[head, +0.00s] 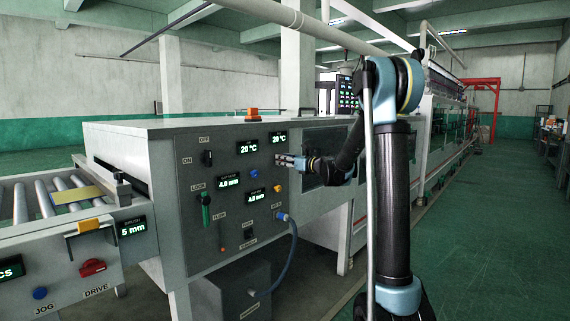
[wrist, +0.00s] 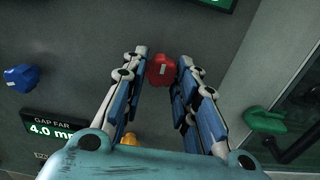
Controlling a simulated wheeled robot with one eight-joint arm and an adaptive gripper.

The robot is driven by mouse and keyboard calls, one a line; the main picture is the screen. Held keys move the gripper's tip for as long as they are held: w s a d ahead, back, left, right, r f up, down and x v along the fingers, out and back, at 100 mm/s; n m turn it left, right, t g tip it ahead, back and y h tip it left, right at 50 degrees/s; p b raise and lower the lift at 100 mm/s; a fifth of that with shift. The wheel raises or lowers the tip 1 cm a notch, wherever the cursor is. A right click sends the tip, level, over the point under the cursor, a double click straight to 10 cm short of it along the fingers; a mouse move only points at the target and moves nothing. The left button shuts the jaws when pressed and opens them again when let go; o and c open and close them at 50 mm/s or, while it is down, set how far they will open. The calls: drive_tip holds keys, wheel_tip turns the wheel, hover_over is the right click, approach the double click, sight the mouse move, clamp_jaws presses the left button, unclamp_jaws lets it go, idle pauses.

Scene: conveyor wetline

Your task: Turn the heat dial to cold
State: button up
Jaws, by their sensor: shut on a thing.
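The red dial (wrist: 161,68) is on the grey control panel (wrist: 75,55) in the wrist view, between the fingertips of my gripper (wrist: 162,72). I take it for the heat dial; its label and scale are not visible. My gripper is shut on the red dial, one finger on each side. In the head view my gripper (head: 281,160) reaches the panel from the right, just below the right 20 °C display (head: 278,138). The dial is hidden there behind the fingers.
A blue knob (wrist: 20,77), a gap display (wrist: 55,127) and an orange knob (wrist: 128,138) are close to my gripper. A green handle (wrist: 265,118) is to the right. A blue hose (head: 292,250) hangs below. The aisle floor (head: 480,240) at right is clear.

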idle(0.4)
drive_tip(key=o, duration=1.1)
drive_tip(key=v, duration=1.2)
drive_tip(key=shift+f, duration=0.1)
